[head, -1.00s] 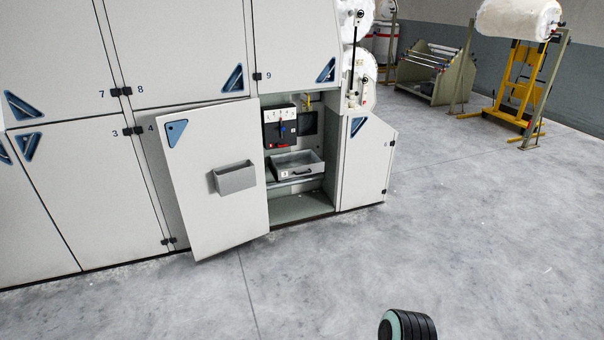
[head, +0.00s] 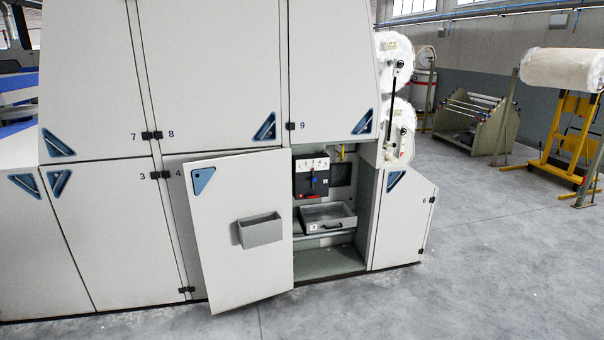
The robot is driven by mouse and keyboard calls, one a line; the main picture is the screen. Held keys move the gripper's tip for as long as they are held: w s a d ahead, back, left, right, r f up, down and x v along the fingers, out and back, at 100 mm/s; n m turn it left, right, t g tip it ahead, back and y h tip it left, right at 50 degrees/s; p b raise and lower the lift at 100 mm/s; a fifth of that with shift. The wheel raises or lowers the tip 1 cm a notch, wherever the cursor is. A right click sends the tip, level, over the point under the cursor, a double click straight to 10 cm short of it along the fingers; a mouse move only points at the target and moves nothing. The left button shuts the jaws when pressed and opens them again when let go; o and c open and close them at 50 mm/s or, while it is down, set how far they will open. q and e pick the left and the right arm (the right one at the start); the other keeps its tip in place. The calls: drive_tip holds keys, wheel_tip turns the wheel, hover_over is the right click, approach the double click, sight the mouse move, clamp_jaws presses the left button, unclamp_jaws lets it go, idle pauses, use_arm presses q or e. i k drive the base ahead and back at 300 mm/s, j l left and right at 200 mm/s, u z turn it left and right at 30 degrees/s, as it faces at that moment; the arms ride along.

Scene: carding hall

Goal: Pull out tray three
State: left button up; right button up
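The tray (head: 328,217) is a shallow grey metal drawer with a dark handle on its front and a small white label that appears to read 3. It sits in the open bay (head: 330,262) of the white machine, above the bay's bare floor. I cannot tell exactly how far it stands out. Its inside looks empty. Neither of my grippers is in the head view, and nothing touches the tray.
A white door panel (head: 230,275) stands open left of the bay, with a grey bin (head: 260,230) on it. A black switch box (head: 311,180) is above the tray. Grey floor (head: 480,260) is clear to the right. A yellow roll stand (head: 570,140) is farther off.

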sight(327, 214)
drive_tip(key=i+l+z, duration=0.3)
drive_tip(key=i, duration=0.4)
drive_tip(key=i+z, duration=0.3)
drive_tip(key=i, duration=2.05)
drive_tip(key=i+u, duration=0.2)
drive_tip(key=i, duration=0.45)
drive_tip(key=i+l+u, duration=0.15)
drive_tip(key=i, duration=0.5)
drive_tip(key=l, duration=0.1)
